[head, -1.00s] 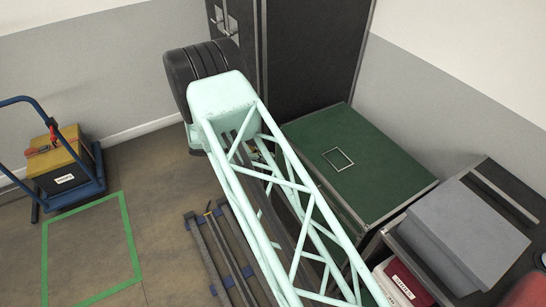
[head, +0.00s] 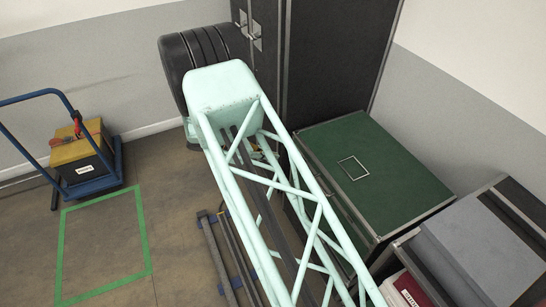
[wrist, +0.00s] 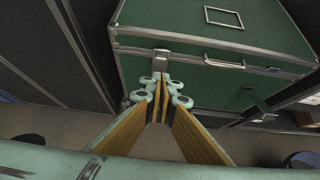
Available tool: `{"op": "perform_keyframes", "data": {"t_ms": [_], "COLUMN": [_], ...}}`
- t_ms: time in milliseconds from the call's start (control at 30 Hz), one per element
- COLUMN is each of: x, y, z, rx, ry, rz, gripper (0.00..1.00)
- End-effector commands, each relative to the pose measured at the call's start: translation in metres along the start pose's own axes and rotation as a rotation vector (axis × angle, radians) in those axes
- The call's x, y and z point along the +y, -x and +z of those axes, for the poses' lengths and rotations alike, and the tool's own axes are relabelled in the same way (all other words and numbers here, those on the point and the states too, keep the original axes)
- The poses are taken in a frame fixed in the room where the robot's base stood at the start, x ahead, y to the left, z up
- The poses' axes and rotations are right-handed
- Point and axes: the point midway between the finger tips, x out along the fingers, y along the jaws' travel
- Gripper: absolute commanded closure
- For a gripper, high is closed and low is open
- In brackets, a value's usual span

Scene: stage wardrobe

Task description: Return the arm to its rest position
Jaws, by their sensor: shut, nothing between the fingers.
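My gripper (wrist: 159,95) shows in the wrist view with its wood-faced fingers together at the tips and nothing between them. It points toward the front of a green case (wrist: 185,62) with metal edges, near a latch; I cannot tell whether it touches. In the head view my arm's pale green lattice link runs from the upper middle to the bottom, and the gripper itself is hidden behind it. The green case (head: 385,170) shows there to the right of the arm, with a small white square outline on its lid.
A tall black case (head: 340,60) stands behind the green case. Grey boxes (head: 490,250) are at the lower right. A blue trolley (head: 95,185) with a yellow-topped box (head: 85,160) stands at the left. The floor inside the green tape outline (head: 145,245) is clear.

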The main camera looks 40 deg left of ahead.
Motion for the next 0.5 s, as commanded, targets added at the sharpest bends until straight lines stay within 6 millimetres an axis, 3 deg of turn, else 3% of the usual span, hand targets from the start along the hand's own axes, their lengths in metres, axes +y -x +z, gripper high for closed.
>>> {"op": "perform_keyframes", "data": {"t_ms": [500], "x": [-0.0013], "y": [-0.0010], "z": [0.0057], "rx": [0.003], "ry": [-0.012], "rz": [-0.005], "gripper": [1.00]}}
